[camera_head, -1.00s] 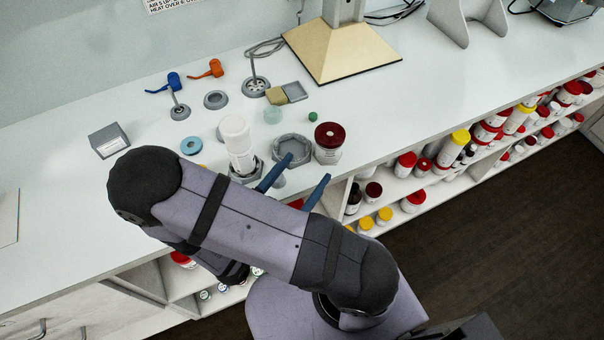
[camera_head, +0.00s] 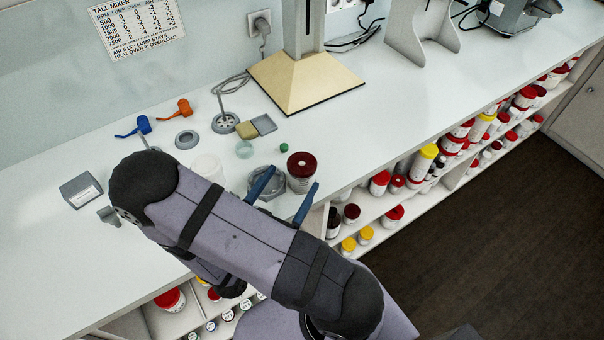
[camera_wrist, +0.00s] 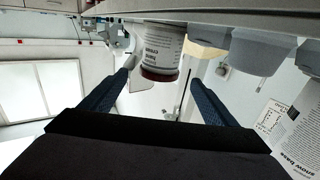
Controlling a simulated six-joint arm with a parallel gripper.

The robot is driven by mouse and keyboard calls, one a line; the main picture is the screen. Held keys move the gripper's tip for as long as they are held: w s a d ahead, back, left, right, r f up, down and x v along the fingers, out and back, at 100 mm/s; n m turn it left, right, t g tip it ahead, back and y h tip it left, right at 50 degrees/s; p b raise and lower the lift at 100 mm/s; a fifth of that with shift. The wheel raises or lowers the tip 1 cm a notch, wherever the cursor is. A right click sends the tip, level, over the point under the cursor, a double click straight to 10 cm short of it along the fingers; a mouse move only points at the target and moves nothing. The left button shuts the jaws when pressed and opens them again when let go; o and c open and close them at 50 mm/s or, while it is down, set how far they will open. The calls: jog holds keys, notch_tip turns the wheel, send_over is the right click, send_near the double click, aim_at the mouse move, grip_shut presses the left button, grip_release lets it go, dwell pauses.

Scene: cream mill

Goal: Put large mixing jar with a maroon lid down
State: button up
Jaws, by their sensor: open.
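The large mixing jar (camera_head: 300,181) has a maroon lid and a white label, and stands upright at the counter's front edge. Its base is partly hidden, so what it rests on is unclear. My gripper (camera_head: 293,177) is open, its blue fingers low and in front of the jar. In the upside-down wrist view the jar (camera_wrist: 155,45) shows beyond and between the fingertips of my gripper (camera_wrist: 162,70), with its lid pointing down in the picture. I see no finger clearly touching it.
A grey empty holder (camera_head: 263,179) is just left of the jar. A white bottle (camera_head: 207,167) is partly hidden by my arm. A small green cap (camera_head: 284,147) and a pale ring (camera_head: 244,149) lie behind. The counter (camera_head: 375,125) is clear to the right.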

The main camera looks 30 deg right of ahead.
aim_at(308, 155)
jog(key=shift+p+x, duration=0.45)
jog(key=shift+x, duration=0.6)
jog(key=shift+d, duration=0.1)
jog(key=p+x, duration=0.2)
jog(key=x, duration=0.1)
jog(key=shift+d+r, duration=0.15)
jog(key=shift+p+x, duration=0.45)
jog(key=shift+x, duration=0.45)
jog(key=shift+w, duration=0.1)
jog(key=c, duration=1.7)
